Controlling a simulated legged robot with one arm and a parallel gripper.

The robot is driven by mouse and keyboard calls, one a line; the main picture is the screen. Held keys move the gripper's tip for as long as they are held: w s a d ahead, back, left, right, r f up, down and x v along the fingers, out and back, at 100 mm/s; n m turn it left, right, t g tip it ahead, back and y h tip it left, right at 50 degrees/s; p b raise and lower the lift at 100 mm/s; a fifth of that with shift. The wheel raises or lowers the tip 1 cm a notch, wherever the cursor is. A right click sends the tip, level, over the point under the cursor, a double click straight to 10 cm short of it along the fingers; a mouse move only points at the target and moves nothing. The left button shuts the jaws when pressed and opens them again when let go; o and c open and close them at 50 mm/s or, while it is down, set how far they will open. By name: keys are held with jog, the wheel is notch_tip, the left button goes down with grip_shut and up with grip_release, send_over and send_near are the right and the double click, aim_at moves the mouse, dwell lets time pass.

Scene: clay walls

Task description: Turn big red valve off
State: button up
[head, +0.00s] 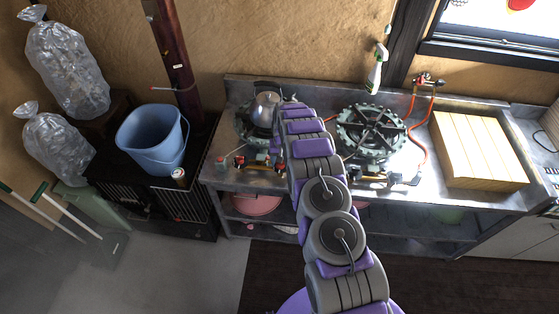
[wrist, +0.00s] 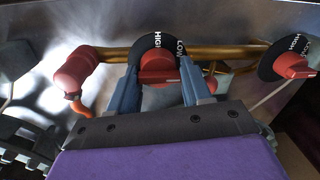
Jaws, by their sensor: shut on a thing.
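A red valve knob (wrist: 158,68) on a black dial marked HIGH and LOW sits on a brass pipe in the wrist view. My gripper (wrist: 160,85) has one finger on each side of the knob and is shut on it. A second red knob (wrist: 292,66) on a similar dial is at the right of the wrist view, apart from my gripper. In the head view, my arm reaches over the counter beside the left burner and hides the gripper.
A kettle (head: 265,108) stands on the left burner, close to my arm. The right burner (head: 371,133) is empty. A wooden box (head: 478,150) is on the counter's right. A blue bucket (head: 152,140) and a can (head: 179,177) stand at left.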

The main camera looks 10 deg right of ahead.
jog(key=shift+d, duration=0.1)
jog(key=o, duration=1)
jog(key=shift+c, duration=0.2)
notch_tip(320, 180, up, 17)
jog(key=d, duration=0.1)
jog(key=shift+d+p, duration=0.15)
jog(key=shift+p, duration=0.2)
jog(key=shift+r, duration=0.1)
